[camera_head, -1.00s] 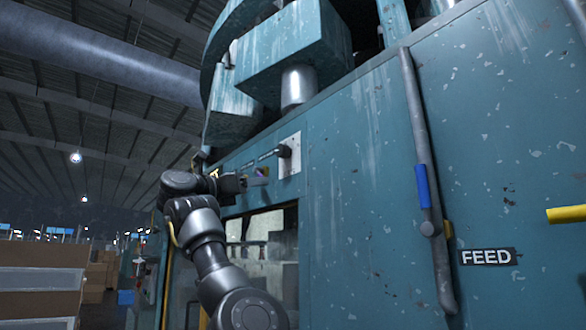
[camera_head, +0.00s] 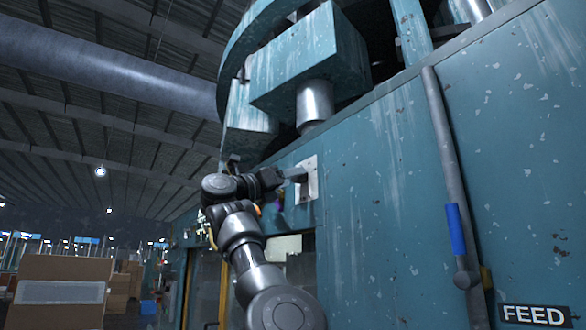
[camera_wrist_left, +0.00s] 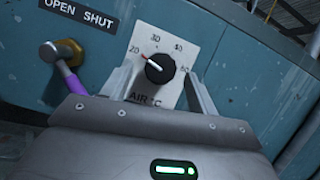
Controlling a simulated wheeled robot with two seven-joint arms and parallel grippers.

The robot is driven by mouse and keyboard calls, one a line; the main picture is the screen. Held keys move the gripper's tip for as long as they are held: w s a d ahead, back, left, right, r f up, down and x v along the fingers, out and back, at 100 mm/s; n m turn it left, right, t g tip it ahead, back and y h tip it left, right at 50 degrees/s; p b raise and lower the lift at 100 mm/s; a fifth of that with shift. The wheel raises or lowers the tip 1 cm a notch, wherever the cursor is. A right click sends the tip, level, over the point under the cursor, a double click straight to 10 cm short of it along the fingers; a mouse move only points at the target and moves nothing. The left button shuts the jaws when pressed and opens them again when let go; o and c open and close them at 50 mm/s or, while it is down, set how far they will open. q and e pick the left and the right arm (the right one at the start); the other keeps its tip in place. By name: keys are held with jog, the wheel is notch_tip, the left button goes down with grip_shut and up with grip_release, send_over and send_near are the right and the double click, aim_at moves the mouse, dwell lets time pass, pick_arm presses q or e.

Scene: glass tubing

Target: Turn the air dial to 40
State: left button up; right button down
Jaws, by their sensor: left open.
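The air dial (camera_wrist_left: 160,69) is a black round knob on a white plate marked "AIR °C" in the left wrist view. Its light and red pointer line points up-left, close to the 20 mark. The white plate also shows in the head view (camera_head: 312,178), where my gripper hides the knob. My left gripper (camera_wrist_left: 161,82) is open, one finger on each side of the knob as the wrist camera sees it. In the head view the left gripper (camera_head: 287,177) is right in front of the plate. I cannot tell whether the fingers touch the knob. My right gripper is not in view.
Left of the dial is a brass fitting with a purple-handled lever (camera_wrist_left: 70,82) below an "OPEN SHUT" label (camera_wrist_left: 80,14). The teal machine wall (camera_head: 385,215) carries a pipe with a blue handle (camera_head: 455,230) and a "FEED" label (camera_head: 534,315). Boxes (camera_head: 60,290) stand at left.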

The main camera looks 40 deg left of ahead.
pick_arm(q)
jog(key=shift+x, duration=0.85)
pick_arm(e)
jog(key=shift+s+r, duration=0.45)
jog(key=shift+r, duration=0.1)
pick_arm(q)
jog(key=c, duration=1)
